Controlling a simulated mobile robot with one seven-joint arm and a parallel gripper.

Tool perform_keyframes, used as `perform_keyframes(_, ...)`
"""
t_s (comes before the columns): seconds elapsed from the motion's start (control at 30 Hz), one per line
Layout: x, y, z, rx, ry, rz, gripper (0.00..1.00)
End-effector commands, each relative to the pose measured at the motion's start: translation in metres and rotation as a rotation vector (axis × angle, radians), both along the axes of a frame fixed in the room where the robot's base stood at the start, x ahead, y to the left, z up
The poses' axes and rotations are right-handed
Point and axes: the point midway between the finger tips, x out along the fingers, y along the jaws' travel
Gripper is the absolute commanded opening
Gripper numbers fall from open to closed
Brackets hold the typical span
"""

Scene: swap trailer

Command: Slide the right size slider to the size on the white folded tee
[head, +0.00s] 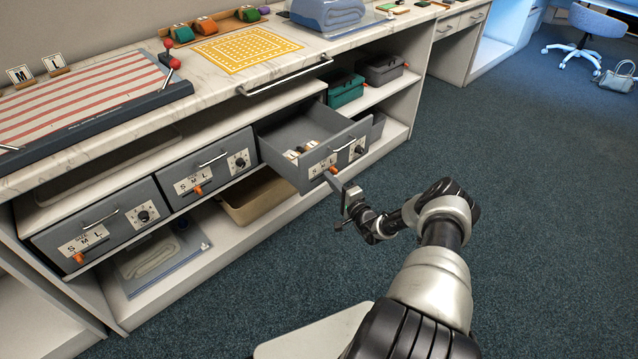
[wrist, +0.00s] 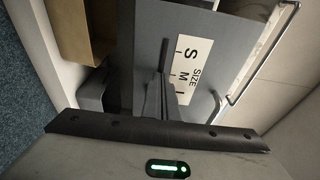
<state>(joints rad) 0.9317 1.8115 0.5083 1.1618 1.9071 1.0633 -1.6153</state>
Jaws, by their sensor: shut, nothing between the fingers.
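The right drawer (head: 285,160) is pulled out. Its white size plate (head: 322,165) is marked S, M, L, and the orange right size slider (head: 333,170) shows below the L end. My gripper (head: 335,183) is shut and empty, with its fingertips just in front of that slider; contact cannot be told. In the wrist view, the shut fingers (wrist: 163,95) cover part of the L end of the plate (wrist: 190,65), and the slider is hidden. A white folded tee (head: 152,258) lies in a clear bag on the lower shelf at left; its size is unreadable here.
The left drawer (head: 60,236) has its slider (head: 79,258) near S; the middle drawer (head: 170,178) has its slider (head: 198,190) near M. Dials sit beside the plates. A tan bin (head: 250,205) stands below.

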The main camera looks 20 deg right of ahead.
Motion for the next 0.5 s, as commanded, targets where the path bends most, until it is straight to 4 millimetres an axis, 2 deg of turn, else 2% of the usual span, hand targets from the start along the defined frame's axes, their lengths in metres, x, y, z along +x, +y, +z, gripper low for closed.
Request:
perform_keyframes(0.3, -0.004, 0.012, 0.001, 0.001, -0.001, 0.001, 0.0)
perform_keyframes(0.5, -0.017, 0.007, 0.003, 0.001, 0.001, -0.002, 0.0)
